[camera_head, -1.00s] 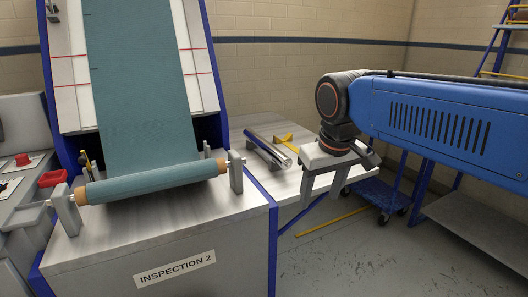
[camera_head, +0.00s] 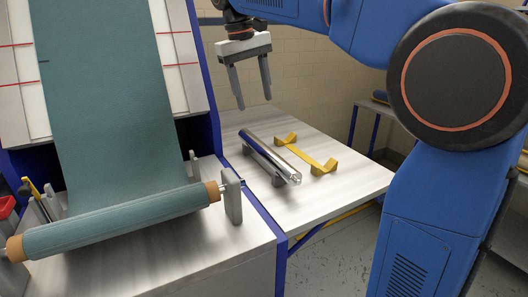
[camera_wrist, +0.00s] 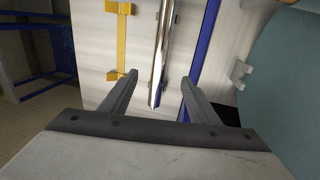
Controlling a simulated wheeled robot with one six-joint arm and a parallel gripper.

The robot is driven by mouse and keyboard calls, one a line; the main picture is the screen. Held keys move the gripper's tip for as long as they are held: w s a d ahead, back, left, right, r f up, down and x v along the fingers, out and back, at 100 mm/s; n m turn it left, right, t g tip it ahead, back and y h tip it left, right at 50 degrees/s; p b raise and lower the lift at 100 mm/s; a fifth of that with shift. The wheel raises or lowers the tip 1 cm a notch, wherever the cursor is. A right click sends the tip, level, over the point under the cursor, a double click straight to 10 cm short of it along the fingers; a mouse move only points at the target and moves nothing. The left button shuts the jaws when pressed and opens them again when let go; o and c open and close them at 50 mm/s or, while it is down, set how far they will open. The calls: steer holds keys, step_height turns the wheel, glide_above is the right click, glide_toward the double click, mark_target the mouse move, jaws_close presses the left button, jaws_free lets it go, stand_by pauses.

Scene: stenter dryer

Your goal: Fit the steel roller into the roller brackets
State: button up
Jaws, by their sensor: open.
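The shiny steel roller (camera_head: 272,158) lies on low grey supports on the light side table (camera_head: 345,185). In the wrist view the roller (camera_wrist: 158,60) runs lengthwise, its near end between the fingertips in the picture. My gripper (camera_head: 253,100) is open and empty, fingers pointing down, in the air above the table and apart from the roller. Grey upright brackets stand on the inspection bench: one (camera_head: 232,195) at the right end of the teal fabric roll (camera_head: 125,220), a thinner one (camera_head: 194,166) behind it. The left brackets are partly hidden or cut off.
A yellow holder (camera_head: 308,155) with raised ends lies right of the roller; it also shows in the wrist view (camera_wrist: 121,40). The inspection machine's blue frame edge (camera_head: 245,190) separates bench and side table. The table's right part is clear. My arm covers the right side.

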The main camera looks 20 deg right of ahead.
mark_target(264, 147)
steer(key=d+f, duration=0.1)
steer(key=f, duration=0.4)
steer(key=d+f, duration=0.1)
steer(key=f, duration=0.5)
steer(key=d+f, duration=0.1)
steer(key=f, duration=0.4)
steer(key=shift+w+f, duration=0.15)
steer(key=shift+f, duration=0.15)
jaws_close()
